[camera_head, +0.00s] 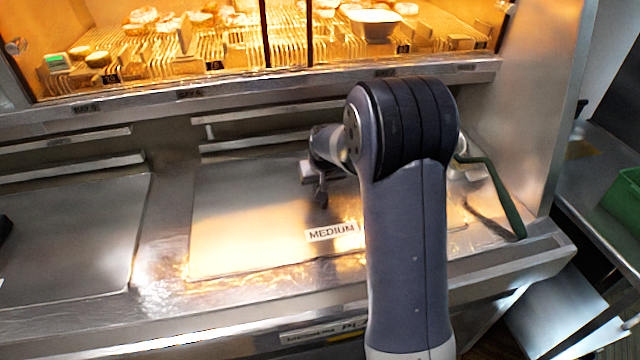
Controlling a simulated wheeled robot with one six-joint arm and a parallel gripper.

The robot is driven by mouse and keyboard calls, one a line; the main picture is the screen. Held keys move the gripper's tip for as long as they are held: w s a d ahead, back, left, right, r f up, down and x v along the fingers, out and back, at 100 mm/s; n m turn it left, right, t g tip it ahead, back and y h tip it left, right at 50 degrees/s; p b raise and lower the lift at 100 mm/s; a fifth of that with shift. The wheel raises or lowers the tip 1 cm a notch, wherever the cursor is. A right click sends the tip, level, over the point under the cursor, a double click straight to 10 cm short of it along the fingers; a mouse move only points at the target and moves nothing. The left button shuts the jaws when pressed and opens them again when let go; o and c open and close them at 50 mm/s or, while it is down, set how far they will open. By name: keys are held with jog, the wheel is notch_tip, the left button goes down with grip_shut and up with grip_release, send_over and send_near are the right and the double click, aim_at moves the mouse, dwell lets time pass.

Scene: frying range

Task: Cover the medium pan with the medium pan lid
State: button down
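A flat metal panel (250,220) in the middle of the counter bears a MEDIUM label (332,232) near its front. I cannot tell whether this panel is the medium pan lid or a fixed surface, and no open pan shows clearly. My gripper (318,188) is small in view, above the back right part of the panel, pointing down. My arm hides part of it, and I cannot tell whether its fingers are apart or hold something. A dark green curved handle (495,195) lies right of my arm; what it joins is mostly hidden behind the arm.
A similar metal panel (75,235) lies to the left. A lit glass-fronted rack (230,50) with food and a white tray (373,22) stands behind, above a metal ledge (240,93). A green crate (625,198) sits at the far right. My arm blocks the right-centre.

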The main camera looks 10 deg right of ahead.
jog(key=c, duration=1.1)
grip_release()
jog(key=shift+s+f, duration=0.1)
jog(key=shift+f, duration=0.25)
jog(key=shift+r, duration=0.25)
jog(key=shift+r+p, duration=2.15)
jog(key=shift+r, duration=1.25)
jog(key=shift+s+b, duration=0.3)
jog(key=shift+s, duration=0.05)
jog(key=s+b, duration=0.1)
jog(key=s, duration=0.9)
jog(key=s+r+b, duration=0.1)
jog(key=s, duration=0.4)
jog(key=shift+b, duration=0.3)
